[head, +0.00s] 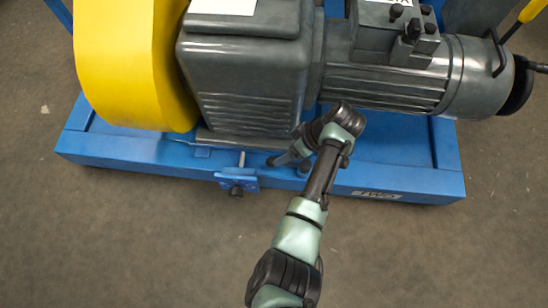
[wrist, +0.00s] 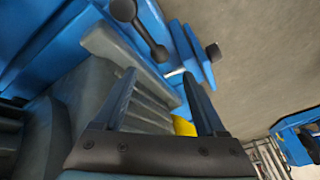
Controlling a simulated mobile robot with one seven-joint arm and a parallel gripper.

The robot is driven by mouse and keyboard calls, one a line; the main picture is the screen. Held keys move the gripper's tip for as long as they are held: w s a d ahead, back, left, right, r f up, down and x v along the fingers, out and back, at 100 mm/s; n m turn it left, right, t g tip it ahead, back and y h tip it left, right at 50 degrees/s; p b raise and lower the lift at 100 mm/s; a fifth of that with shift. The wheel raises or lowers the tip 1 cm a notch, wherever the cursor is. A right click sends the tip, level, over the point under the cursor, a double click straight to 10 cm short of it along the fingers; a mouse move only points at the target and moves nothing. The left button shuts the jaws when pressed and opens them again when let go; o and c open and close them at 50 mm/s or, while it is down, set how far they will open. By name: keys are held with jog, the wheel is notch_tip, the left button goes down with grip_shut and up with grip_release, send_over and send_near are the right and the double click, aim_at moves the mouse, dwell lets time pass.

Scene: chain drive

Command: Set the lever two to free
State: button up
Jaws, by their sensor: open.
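A rod with a yellow grip (head: 533,11) is at the upper right of the head view, far from my gripper. My gripper (head: 283,158) is low over the blue base, in front of the grey gear housing, partly hidden by its own wrist. In the wrist view its two fingers (wrist: 160,92) are spread apart with nothing held between them.
The grey housing (head: 245,75) and ribbed motor (head: 390,80) stand behind my arm, with the yellow guard (head: 125,65) at left. A blue bracket with a bolt (head: 237,183) projects from the front of the blue base (head: 400,183). The floor in front is clear.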

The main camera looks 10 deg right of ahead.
aim_at(289, 164)
jog(key=b+x, duration=0.4)
jog(key=x, duration=0.5)
jog(key=shift+b, duration=0.4)
grip_shut()
dwell(0.9)
